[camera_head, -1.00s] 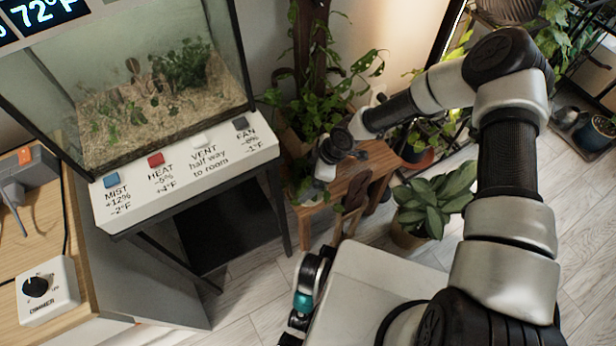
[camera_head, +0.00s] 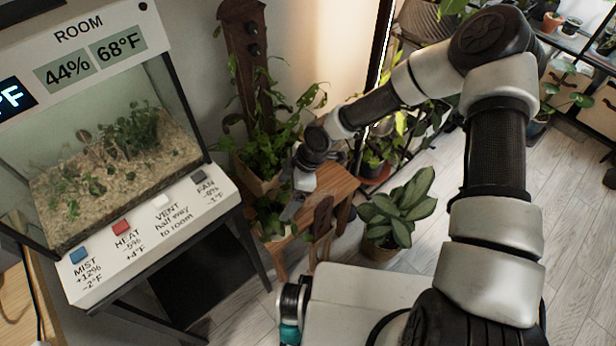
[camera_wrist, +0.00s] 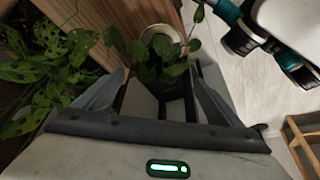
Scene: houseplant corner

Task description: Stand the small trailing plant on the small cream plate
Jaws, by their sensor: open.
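A small trailing plant (camera_head: 272,214) with green leaves is at the left end of the wooden stool in the head view. Its leaves also show in the wrist view (camera_wrist: 158,66), between and just beyond my fingers. My gripper (camera_head: 288,208) is open beside the plant in the head view; in the wrist view its two fingers (camera_wrist: 157,78) stand apart on either side of the leaves. A pale round rim (camera_wrist: 148,33) shows past the leaves. I cannot tell whether it is the pot or the cream plate. I cannot make out the plate in the head view.
A larger leafy plant (camera_head: 262,150) in a wooden planter stands behind the stool (camera_head: 335,186); its leaves (camera_wrist: 45,72) fill the left of the wrist view. A terrarium (camera_head: 110,165) stands left, and a potted plant (camera_head: 400,212) is on the floor right. Open floor lies farther right.

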